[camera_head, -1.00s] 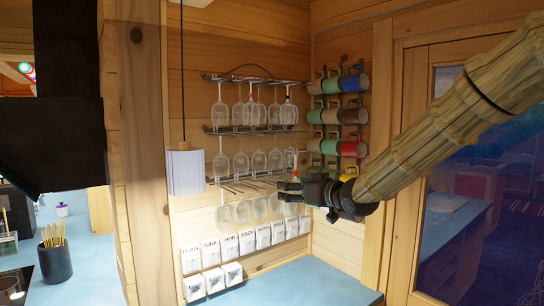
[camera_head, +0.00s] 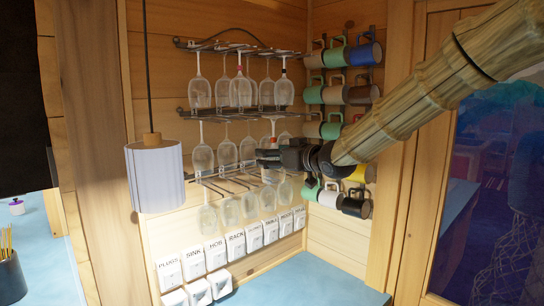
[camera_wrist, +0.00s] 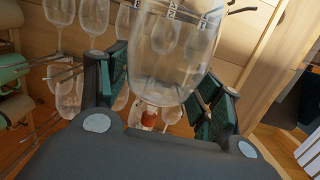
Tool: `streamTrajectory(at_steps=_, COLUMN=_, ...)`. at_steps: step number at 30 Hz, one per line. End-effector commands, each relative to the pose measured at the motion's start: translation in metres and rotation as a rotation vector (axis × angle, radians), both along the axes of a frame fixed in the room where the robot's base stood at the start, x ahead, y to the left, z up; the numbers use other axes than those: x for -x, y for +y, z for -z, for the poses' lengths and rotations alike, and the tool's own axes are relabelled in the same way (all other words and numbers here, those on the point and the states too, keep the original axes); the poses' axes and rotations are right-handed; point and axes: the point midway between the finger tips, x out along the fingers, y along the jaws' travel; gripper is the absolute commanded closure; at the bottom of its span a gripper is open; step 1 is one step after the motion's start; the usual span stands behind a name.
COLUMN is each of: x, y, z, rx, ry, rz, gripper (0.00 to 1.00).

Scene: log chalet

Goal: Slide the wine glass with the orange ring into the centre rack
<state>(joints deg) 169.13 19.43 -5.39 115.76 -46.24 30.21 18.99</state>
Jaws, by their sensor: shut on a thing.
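My gripper (camera_wrist: 165,90) is shut on a clear wine glass (camera_wrist: 175,60) that has an orange ring (camera_wrist: 149,117) on its stem. The wrist picture is upside down against the room, so the glass hangs bowl down. In the head view my gripper (camera_head: 268,157) is in front of the right part of the wall racks, level with the bowls under the centre rack (camera_head: 212,116).
The upper rack (camera_head: 225,46) and lower rack (camera_head: 225,181) also hold glasses. Coloured mugs (camera_head: 335,90) hang on the right wall, close to my arm. A white pendant lamp (camera_head: 155,175) hangs at left. Labelled white boxes (camera_head: 193,262) line the wall above a blue counter (camera_head: 300,280).

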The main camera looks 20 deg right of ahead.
Motion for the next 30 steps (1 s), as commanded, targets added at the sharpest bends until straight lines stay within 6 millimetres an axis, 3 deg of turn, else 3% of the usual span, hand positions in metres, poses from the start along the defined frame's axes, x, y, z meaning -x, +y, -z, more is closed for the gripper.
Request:
streamTrajectory(at_steps=10, x=0.003, y=-0.002, z=-0.001, rx=-0.001, ry=0.001, rz=-0.004, gripper=0.5)
streamTrajectory(at_steps=30, x=-0.022, y=0.008, z=0.001, rx=0.001, ry=0.001, rz=-0.005, gripper=0.5)
